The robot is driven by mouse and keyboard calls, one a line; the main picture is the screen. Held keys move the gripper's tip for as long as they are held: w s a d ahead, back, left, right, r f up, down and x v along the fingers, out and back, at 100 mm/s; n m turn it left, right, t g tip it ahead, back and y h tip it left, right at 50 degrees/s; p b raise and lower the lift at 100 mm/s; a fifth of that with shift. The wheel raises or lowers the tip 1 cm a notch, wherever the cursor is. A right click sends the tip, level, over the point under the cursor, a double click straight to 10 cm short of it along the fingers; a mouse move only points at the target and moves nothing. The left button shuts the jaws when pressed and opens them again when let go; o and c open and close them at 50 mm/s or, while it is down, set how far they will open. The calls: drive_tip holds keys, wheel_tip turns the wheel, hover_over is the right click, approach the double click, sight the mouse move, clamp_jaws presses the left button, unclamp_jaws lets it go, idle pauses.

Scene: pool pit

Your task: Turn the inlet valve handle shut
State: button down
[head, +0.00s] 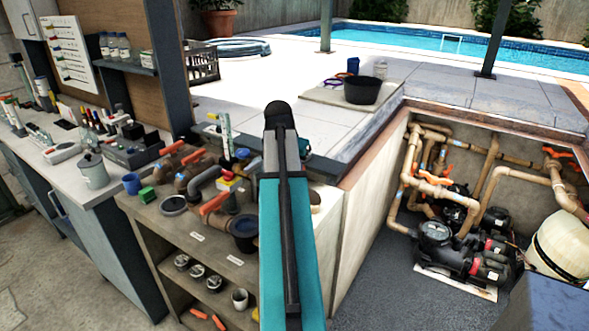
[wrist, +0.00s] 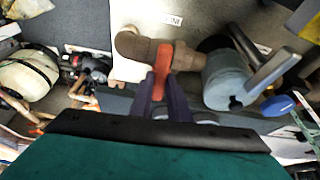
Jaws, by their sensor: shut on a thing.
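In the wrist view, an orange-red valve handle (wrist: 161,60) sits between the two dark fingers of my gripper (wrist: 163,84). The gripper is shut on it. The handle stands beside a brown pipe elbow (wrist: 130,45). A white label (wrist: 165,18), only partly readable, lies on the surface behind it. In the head view, my arm covers the middle of the picture and hides the gripper and the held handle. Other orange handles show on the bench, one at the front (head: 214,203) and one farther back (head: 172,147).
In the wrist view, a grey fitting (wrist: 225,80) with a pale lever is close to the right of my fingers. In the head view, a dark pot (head: 244,232) and grey pipe (head: 208,178) crowd the bench (head: 160,220). The pump pit (head: 400,260) lies right.

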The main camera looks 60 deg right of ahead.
drive_tip(key=shift+m+g, duration=0.3)
drive_tip(key=shift+m, duration=0.3)
drive_tip(key=c, duration=1.7)
unclamp_jaws()
drive_tip(key=shift+r, duration=0.1)
drive_tip(key=shift+b+v, duration=1.15)
drive_tip(key=shift+v, duration=5.7)
drive_tip(key=shift+d, duration=0.1)
